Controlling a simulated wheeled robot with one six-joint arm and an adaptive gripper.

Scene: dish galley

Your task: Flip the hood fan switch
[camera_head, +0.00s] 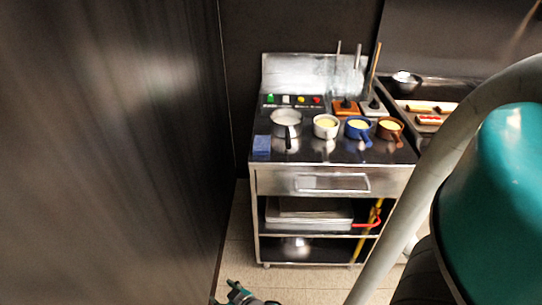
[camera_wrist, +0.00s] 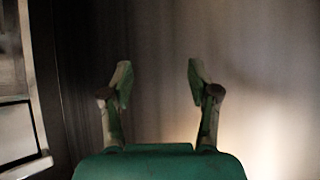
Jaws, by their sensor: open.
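My gripper (camera_wrist: 160,84) shows in the wrist view with its two green fingers spread apart and nothing between them. It faces a dark, brushed-looking surface that is blurred. In the head view a small teal part of my arm shows at the bottom edge, low in front of the cart and well below its top. I cannot make out a hood fan switch in either view. A panel with several coloured buttons (camera_head: 292,100) stands at the back of the cart's top; I cannot tell whether any of them belongs to a hood fan.
A steel cart (camera_head: 310,183) carries a steel pot (camera_head: 286,124), a white cup (camera_head: 326,126), a blue cup (camera_head: 358,128), a brown cup (camera_head: 390,129) and a blue block (camera_head: 261,145). A dark wall panel (camera_head: 110,150) fills the left. Tiled floor (camera_head: 300,285) is free before the cart.

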